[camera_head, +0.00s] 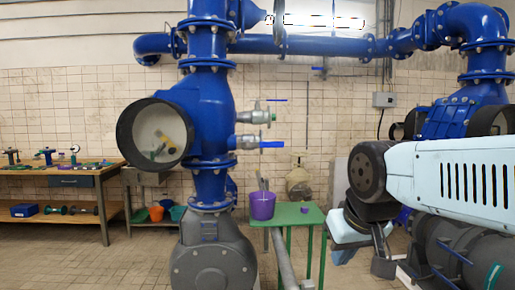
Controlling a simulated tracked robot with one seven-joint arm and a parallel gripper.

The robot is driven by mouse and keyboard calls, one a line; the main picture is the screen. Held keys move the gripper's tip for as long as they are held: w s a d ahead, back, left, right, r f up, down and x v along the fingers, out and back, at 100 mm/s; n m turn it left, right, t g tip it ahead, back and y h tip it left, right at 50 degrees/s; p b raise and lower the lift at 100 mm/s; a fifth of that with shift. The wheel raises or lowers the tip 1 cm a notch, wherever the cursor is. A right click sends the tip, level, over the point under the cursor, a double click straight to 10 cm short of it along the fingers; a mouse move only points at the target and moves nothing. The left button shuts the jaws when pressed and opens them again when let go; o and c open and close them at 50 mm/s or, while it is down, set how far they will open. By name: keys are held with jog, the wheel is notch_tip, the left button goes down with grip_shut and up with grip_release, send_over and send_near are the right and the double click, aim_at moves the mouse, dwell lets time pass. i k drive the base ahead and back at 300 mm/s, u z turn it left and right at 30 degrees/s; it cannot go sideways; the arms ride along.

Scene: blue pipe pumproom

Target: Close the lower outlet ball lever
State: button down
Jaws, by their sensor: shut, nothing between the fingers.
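The lower outlet ball lever (272,144) is a blue handle on the lower small grey outlet valve (248,143). The valve sticks out to the right from the tall blue pipe column. The lever points right, roughly level and in line with the outlet. A second outlet valve (256,116) sits just above it, with a thin blue lever (277,100) on top. My gripper (383,266) hangs low at the right below my arm's wrist, well right of and below the lever. It is shut and empty, and does not touch either valve. The fingertips are small and partly unclear.
A green table (298,213) with a purple bucket (262,205) stands below the valves. A beige gas cylinder (299,182) is behind it. The blue column (211,110) rises at centre. Dark pipework (450,245) fills the lower right. The space right of the levers is open.

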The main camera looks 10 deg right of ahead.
aim_at(262, 144)
jog(key=z, duration=0.15)
jog(key=i, duration=0.9)
jog(key=z, duration=0.35)
jog(key=k, duration=0.45)
jog(key=z, duration=0.85)
jog(key=k, duration=0.8)
jog(key=z, duration=0.65)
jog(key=i, duration=1.5)
jog(key=u, duration=0.85)
